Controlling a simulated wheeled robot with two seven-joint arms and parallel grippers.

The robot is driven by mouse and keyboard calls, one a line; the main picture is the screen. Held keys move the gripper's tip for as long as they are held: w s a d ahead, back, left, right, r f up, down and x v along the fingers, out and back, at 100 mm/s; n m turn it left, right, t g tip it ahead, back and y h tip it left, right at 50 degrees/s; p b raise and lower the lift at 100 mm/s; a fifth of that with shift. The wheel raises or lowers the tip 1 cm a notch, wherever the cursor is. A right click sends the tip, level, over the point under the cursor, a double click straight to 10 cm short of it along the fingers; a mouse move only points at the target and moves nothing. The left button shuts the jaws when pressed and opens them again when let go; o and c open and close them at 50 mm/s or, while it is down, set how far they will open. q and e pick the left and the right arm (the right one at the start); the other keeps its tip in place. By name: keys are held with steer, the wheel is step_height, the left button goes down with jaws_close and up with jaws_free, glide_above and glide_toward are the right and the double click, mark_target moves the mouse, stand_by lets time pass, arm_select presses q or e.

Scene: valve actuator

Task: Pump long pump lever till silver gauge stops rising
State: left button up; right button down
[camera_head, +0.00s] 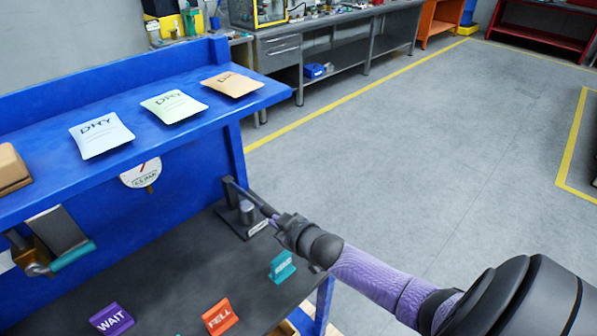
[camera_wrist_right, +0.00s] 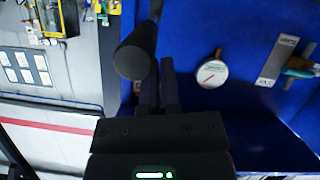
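The black pump (camera_head: 243,222) stands on the dark bench top, at the right end of the blue bench. Its long lever (camera_head: 252,199) slants down to the right toward my right gripper (camera_head: 283,226). In the right wrist view the lever's thick round end (camera_wrist_right: 134,57) is at the tips of my right gripper (camera_wrist_right: 160,72), partly covering one finger. The fingers are close together; I cannot tell whether they grip the lever. The round gauge (camera_head: 140,175) has a white face and red needle; the shelf hides its top. It also shows in the wrist view (camera_wrist_right: 211,74). My left gripper is out of view.
The blue shelf (camera_head: 55,178) carries several DRY packets. A teal-handled valve (camera_head: 72,255) is at the left. WAIT (camera_head: 112,319), FELL (camera_head: 220,317) and teal (camera_head: 282,266) signs stand on the bench. Open floor lies to the right.

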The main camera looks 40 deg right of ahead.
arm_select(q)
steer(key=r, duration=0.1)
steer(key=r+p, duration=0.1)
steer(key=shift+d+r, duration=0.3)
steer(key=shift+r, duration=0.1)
arm_select(e)
steer(key=f+v, duration=0.1)
steer(key=v, duration=0.9)
steer(key=shift+s+f, duration=0.15)
steer(key=shift+s, duration=0.15)
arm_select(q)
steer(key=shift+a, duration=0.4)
